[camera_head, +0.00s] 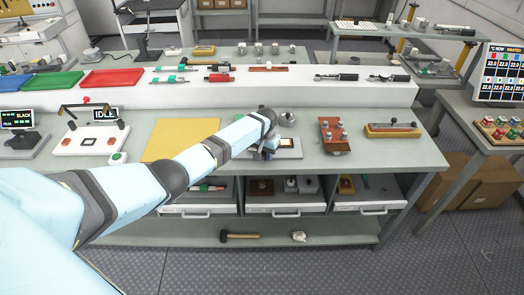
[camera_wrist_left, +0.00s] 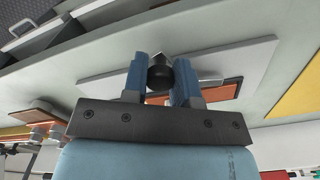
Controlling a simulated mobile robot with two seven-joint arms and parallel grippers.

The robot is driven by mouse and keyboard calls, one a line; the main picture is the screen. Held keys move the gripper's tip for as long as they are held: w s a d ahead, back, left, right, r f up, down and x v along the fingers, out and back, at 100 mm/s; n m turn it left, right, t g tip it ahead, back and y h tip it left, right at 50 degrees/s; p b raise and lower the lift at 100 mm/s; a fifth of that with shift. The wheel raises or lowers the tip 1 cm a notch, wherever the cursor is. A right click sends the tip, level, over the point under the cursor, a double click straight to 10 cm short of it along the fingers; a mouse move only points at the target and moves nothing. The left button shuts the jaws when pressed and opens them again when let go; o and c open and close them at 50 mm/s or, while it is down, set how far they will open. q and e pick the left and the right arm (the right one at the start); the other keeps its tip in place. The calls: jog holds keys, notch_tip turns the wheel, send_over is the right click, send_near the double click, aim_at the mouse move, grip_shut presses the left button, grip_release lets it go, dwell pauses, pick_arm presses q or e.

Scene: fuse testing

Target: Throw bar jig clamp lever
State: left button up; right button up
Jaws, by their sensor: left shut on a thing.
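My left gripper (camera_head: 269,150) is over the white plate of a small jig (camera_head: 295,154) at the middle of the bench. In the left wrist view, the fingers of my left gripper (camera_wrist_left: 161,80) stand on either side of a black round knob (camera_wrist_left: 160,73), shut on it. The knob appears to be the end of the clamp lever; the rest of the lever is mostly hidden by the gripper. An orange-brown pad (camera_wrist_left: 222,91) shows on the white plate (camera_wrist_left: 255,58) behind the fingers. My right gripper is not in view.
A brown block with knobs (camera_head: 333,136) and a yellow-based holder (camera_head: 393,130) stand to the right. A yellow mat (camera_head: 178,140) and a station with an IDLE display (camera_head: 105,114) are to the left. Open drawers (camera_head: 286,208) lie below the front edge.

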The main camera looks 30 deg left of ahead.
pick_arm(q)
jog(key=shift+w+d+r+n+p, duration=0.1)
jog(key=shift+w+d+n+p, duration=0.3)
jog(key=shift+n, duration=0.5)
jog(key=shift+w+a, duration=0.15)
jog(key=o, duration=0.9)
notch_tip(320, 180, up, 14)
jog(key=shift+f+b, duration=0.15)
jog(key=shift+b, duration=0.25)
jog(key=shift+f, duration=0.1)
